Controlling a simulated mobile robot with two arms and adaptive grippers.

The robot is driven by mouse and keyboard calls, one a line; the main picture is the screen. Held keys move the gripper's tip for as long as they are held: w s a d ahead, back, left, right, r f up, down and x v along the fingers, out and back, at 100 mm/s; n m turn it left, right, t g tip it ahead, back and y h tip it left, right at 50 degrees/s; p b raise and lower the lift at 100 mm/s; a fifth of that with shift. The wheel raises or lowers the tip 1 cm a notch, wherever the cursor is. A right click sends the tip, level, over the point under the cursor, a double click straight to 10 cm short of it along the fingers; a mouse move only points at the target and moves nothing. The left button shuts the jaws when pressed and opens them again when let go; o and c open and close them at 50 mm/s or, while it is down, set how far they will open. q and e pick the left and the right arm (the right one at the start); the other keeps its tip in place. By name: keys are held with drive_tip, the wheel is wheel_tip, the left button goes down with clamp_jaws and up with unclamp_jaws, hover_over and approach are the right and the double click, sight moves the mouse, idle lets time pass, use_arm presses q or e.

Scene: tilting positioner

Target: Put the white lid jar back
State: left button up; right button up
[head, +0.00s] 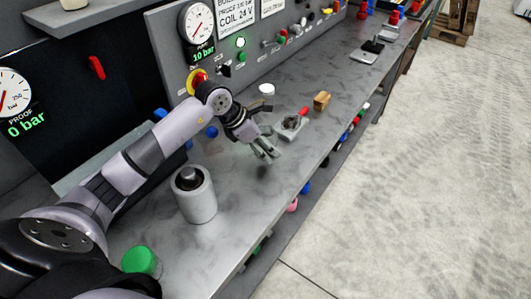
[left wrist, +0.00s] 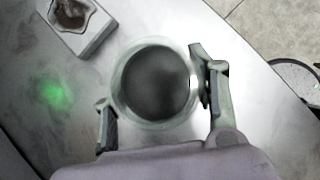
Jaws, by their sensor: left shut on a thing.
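My left gripper (head: 264,152) is over the middle of the bench in the head view. In the left wrist view its two fingers (left wrist: 158,105) stand on either side of a round thing (left wrist: 155,85), with a dark middle and a pale, glassy rim, and are shut on it. No white lid shows on it in that view. The held thing is hard to make out in the head view, and I cannot tell whether it touches the bench. A small white-topped round thing (head: 266,89) stands behind the gripper, near the panel. My right gripper is not in view.
A grey cylinder with a dark top (head: 199,207) and a green-topped thing (head: 141,260) stand nearer. A small tray with a red-handled part (head: 292,126) is right of the gripper, with a wooden block (head: 322,100) beyond. The gauge panel (head: 232,70) borders the back.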

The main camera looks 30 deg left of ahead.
use_arm(q)
wheel_tip(320, 180, down, 4)
drive_tip(key=shift+r+p, duration=0.25)
drive_tip(key=shift+p, duration=0.1)
drive_tip(key=shift+f, duration=0.35)
drive_tip(key=o, duration=1.3)
drive_tip(key=b+v, duration=0.2)
drive_tip(key=v, duration=1)
